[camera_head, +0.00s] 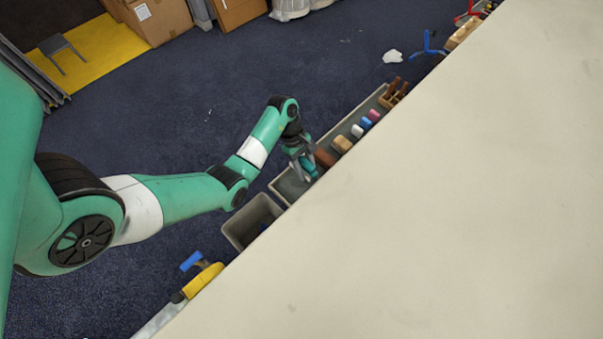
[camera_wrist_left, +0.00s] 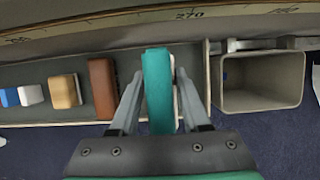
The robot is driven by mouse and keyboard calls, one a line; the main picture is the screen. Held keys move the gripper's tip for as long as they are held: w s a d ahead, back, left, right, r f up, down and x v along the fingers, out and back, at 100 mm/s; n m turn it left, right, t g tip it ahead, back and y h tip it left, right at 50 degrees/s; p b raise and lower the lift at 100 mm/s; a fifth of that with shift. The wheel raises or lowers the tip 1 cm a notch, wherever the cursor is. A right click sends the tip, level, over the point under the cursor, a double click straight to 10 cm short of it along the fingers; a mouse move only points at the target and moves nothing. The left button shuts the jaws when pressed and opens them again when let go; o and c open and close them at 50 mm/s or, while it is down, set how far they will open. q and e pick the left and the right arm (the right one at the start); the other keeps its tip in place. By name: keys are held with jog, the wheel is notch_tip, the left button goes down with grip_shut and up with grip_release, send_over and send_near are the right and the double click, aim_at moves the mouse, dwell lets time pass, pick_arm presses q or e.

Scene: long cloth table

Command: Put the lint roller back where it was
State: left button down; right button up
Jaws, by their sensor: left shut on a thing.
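My left gripper (camera_head: 303,162) is shut on a teal block-shaped thing (camera_wrist_left: 158,90), with a pale strip along its right side in the left wrist view. The teal thing also shows between the fingers in the head view (camera_head: 309,167). I cannot tell for certain whether it is the lint roller. The gripper is over the left end of a long grey tray (camera_head: 288,187) along the table's edge. A brown block (camera_wrist_left: 102,87) stands in the tray beside the gripper, apart from the held thing. I cannot tell whether the teal thing touches the tray floor. My right gripper is not in view.
A tan block (camera_wrist_left: 64,92), a white one (camera_head: 357,131) and pink and blue ones (camera_head: 374,115) share the tray. A grey bin (camera_wrist_left: 262,108) adjoins the tray's end. A yellow tool (camera_head: 203,280) lies farther left. The pale tabletop (camera_head: 430,200) is bare.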

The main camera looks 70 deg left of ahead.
pick_arm(q)
jog(key=b, duration=0.3)
send_over(305, 187)
notch_tip(305, 187, down, 6)
jog(key=shift+f, duration=0.15)
jog(key=shift+f+b, duration=0.7)
jog(key=shift+f, duration=1.1)
jog(key=shift+w+f, duration=0.1)
jog(key=shift+c, duration=1.8)
grip_release()
jog(key=shift+r, duration=0.25)
jog(key=p+v, duration=0.4)
jog(key=v, duration=0.7)
jog(key=shift+a+r, duration=0.2)
jog(key=shift+r, duration=0.15)
